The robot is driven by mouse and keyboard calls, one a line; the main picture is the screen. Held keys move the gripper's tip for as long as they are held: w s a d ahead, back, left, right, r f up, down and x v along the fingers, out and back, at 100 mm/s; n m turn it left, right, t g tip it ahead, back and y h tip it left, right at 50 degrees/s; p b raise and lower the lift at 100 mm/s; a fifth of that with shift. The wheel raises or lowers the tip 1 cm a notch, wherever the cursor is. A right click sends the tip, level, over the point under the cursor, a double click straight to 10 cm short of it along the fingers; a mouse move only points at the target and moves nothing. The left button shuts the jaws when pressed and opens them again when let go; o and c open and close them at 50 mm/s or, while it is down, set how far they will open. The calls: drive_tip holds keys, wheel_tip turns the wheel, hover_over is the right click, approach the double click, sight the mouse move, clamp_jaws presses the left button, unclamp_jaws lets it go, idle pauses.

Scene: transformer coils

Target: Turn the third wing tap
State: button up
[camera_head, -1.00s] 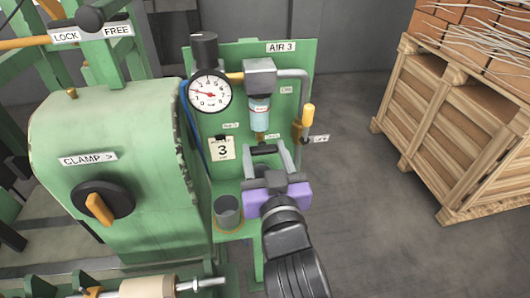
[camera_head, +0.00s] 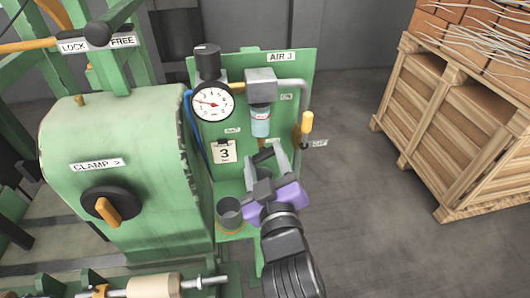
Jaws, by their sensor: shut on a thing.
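The green panel marked AIR 3 (camera_head: 219,110) carries a round pressure gauge (camera_head: 212,103) and a filter with a blue bowl (camera_head: 260,122). A small black wing tap (camera_head: 263,156) sits below the bowl. My gripper (camera_head: 265,160) has its two grey fingers at either end of the black wing and is shut on it. The wing lies tilted in the picture, its right end higher. My purple and dark wrist hides the part of the panel below. The tap's stem is mostly hidden.
A yellow-handled lever (camera_head: 307,122) stands right of the filter, close to my fingers. A grey cup (camera_head: 229,212) sits left of my wrist. A green machine (camera_head: 130,150) with a CLAMP knob (camera_head: 108,206) fills the left. A wooden crate (camera_head: 460,120) stands right; floor between is clear.

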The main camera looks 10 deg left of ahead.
drive_tip(key=n+p, duration=0.4)
drive_tip(key=n, duration=0.2)
drive_tip(key=shift+a, duration=0.1)
drive_tip(key=n+p, duration=0.2)
drive_tip(key=n, duration=0.2)
drive_tip(key=shift+s+f+p, duration=0.1)
drive_tip(key=shift+p, duration=0.2)
drive_tip(key=shift+f+n+p, duration=0.15)
drive_tip(key=shift+n+p, duration=0.25)
drive_tip(key=shift+n, duration=0.5)
drive_tip(key=o, duration=1.4)
